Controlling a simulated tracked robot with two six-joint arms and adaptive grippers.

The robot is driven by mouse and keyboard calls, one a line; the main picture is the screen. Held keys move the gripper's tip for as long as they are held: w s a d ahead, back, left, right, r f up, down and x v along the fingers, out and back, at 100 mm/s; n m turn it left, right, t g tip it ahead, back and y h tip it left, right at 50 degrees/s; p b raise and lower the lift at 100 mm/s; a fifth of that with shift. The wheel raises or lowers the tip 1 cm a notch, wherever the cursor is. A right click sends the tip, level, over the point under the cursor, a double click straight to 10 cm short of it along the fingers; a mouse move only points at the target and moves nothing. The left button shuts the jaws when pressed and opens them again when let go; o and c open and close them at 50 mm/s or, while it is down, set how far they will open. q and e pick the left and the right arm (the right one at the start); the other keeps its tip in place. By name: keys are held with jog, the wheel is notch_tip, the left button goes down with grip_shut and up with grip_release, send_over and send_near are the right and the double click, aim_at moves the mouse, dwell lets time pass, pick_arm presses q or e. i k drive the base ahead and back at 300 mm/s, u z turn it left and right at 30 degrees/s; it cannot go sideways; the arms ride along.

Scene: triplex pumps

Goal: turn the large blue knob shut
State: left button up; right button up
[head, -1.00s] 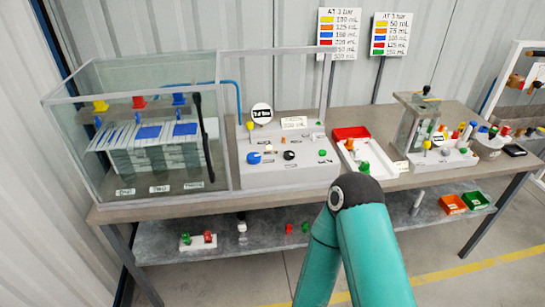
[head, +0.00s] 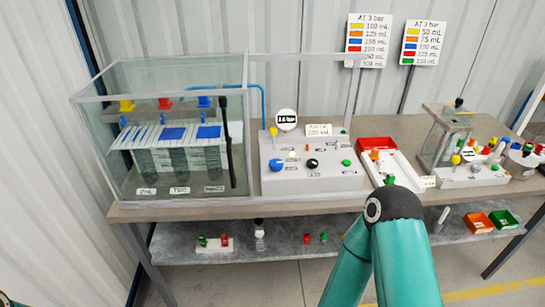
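The large blue knob (head: 276,165) sits at the left front of the grey control box (head: 315,181) on the bench, in the head view. Nothing touches it. A round gauge (head: 286,120) and a small label plate stand at the back of the box. A smaller black knob and a green knob are to the right of the blue one. One teal arm of mine rises at the lower right, its elbow in front of the bench edge; its gripper is out of the picture. A dark bit at the lower left corner is too small to identify. Neither gripper can be seen.
A glass tank (head: 160,130) stands left of the control box. A red and white tray (head: 384,158) lies right of it, and a clear-walled rig (head: 446,138) stands farther right. Small parts lie on the lower shelf (head: 285,248). Two volume charts stand behind.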

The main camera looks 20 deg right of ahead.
aim_at(275, 165)
jog(key=i, duration=0.9)
jog(key=z, duration=0.05)
